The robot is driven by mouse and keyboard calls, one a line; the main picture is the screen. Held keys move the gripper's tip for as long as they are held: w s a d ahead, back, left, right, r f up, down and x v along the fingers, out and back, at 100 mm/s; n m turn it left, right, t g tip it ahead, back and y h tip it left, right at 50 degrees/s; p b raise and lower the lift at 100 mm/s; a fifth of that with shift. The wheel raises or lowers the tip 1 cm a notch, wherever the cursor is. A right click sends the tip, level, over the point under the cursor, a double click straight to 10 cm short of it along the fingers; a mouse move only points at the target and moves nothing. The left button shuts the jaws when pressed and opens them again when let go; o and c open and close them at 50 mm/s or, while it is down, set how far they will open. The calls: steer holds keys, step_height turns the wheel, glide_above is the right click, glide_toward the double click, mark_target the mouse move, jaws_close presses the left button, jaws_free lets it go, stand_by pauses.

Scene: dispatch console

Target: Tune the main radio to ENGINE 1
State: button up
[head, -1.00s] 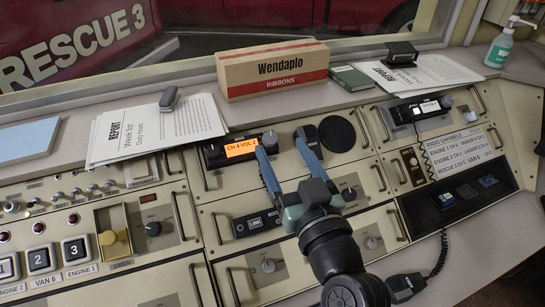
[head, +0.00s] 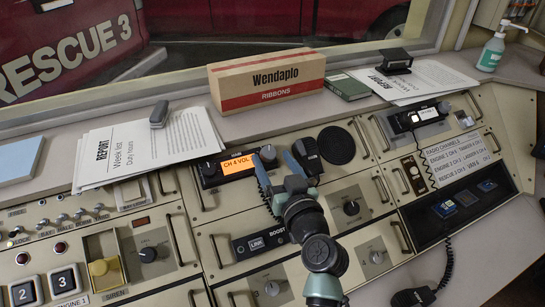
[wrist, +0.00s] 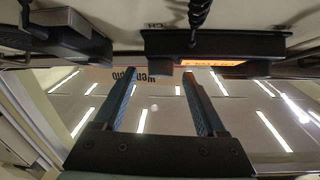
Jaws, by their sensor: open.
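The main radio (head: 237,166) is a black unit in the console with a lit orange display. The display reads CH 4 VOL, with its last digit hidden or unclear. It has one knob (head: 209,168) at its left end and another knob (head: 268,153) at its right end. My gripper (head: 276,160) is open and empty, with its fingers around or just in front of the right knob; contact is unclear. In the wrist view the radio (wrist: 215,45) lies ahead of the fingertips. The radio channels label (head: 457,155) lists ENGINE 1, but its digits are too small to read surely.
A dark handset-like piece (head: 307,152) is close beside the right finger, with a round black speaker (head: 336,145) beyond it. A second radio (head: 419,117) is at the right. A Wendaplo box (head: 268,82) and papers (head: 150,147) lie on the ledge.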

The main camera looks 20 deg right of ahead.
steer(key=shift+w, duration=0.6)
